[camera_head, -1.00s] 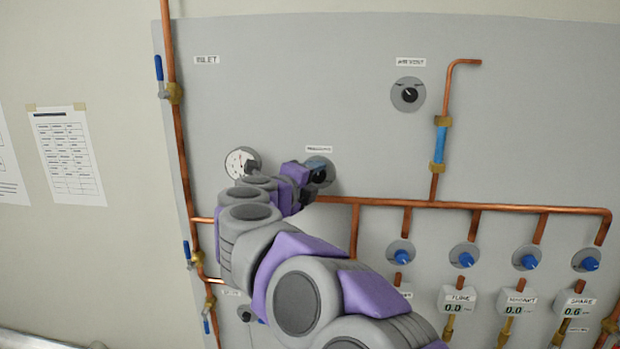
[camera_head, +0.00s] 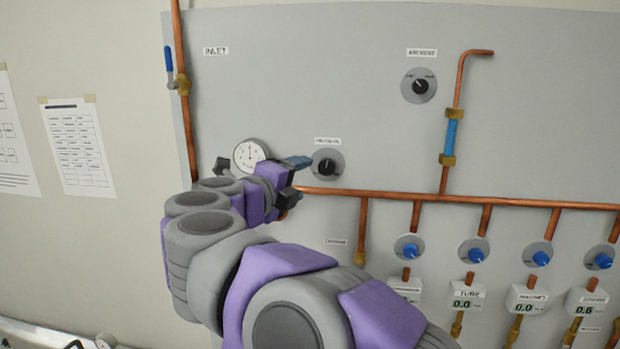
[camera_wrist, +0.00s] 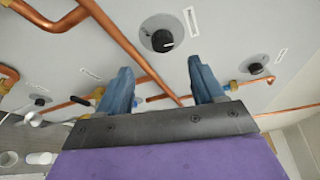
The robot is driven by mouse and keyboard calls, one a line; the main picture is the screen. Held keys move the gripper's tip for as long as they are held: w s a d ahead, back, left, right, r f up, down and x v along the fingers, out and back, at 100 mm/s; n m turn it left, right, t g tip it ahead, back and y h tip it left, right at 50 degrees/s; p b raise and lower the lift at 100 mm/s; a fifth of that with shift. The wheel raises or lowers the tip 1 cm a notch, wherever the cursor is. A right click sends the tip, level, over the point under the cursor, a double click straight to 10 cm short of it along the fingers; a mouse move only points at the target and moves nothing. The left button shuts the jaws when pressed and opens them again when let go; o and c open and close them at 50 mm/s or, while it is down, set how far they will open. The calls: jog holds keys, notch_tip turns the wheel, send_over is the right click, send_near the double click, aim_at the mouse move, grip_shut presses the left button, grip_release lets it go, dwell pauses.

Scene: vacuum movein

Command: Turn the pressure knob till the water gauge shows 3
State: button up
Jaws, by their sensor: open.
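The pressure knob (camera_head: 327,165) is a black knob on a round grey plate, under a small label on the grey panel. The water gauge (camera_head: 249,154) is a white round dial to its left; it is partly covered by my arm, and its reading is too small to make out. My gripper (camera_head: 294,181) is open and empty, just left of the pressure knob, with its upper blue finger near the plate's edge. In the wrist view, a black knob (camera_wrist: 162,40), likely the pressure knob, sits beyond the two spread fingers (camera_wrist: 160,72), not between them.
A copper pipe (camera_head: 400,197) runs across the panel below the knob, with several blue-knobbed valves (camera_head: 408,250) under it. A blue-handled inlet valve (camera_head: 169,68) is at upper left. The panel above the knob is clear.

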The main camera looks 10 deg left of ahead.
jog(key=v, duration=0.7)
jog(key=shift+s+a+b, duration=0.2)
jog(key=shift+s+b, duration=0.1)
jog(key=shift+b, duration=0.05)
jog(key=n+t+y, duration=0.6)
jog(key=n+t, duration=0.1)
jog(key=n, duration=1.8)
send_near(325, 170)
jog(key=p+x, duration=0.3)
jog(key=x, duration=0.5)
jog(key=shift+w+r, duration=0.15)
jog(key=shift+w, duration=0.25)
